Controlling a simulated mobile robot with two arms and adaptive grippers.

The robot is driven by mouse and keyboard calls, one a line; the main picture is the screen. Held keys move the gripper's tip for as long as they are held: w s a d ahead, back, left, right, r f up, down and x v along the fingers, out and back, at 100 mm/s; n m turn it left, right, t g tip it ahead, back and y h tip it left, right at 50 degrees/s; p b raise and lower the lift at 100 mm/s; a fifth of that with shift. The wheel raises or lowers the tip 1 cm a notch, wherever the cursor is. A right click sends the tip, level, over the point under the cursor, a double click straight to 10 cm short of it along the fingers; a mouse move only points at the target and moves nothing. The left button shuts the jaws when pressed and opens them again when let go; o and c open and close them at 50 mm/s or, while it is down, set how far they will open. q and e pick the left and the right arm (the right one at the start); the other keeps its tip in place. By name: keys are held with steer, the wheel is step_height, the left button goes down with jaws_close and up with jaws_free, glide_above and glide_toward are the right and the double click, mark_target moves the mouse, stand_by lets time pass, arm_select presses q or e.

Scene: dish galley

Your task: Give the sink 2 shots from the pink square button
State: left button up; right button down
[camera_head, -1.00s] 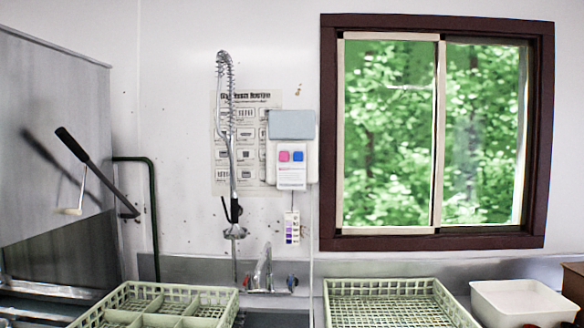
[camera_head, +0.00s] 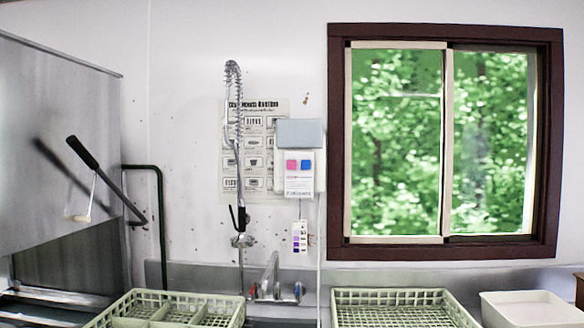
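The dispenser hangs on the wall below a grey-blue box and left of the window. Neither of my grippers is in view.
A green divided rack (camera_head: 172,308) is at the lower left and another green rack (camera_head: 400,297) at the lower right. A white tub (camera_head: 527,309) stands right of it. A spring spray hose (camera_head: 233,100) hangs left of the dispenser. A black-handled lever (camera_head: 84,152) juts out at left.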

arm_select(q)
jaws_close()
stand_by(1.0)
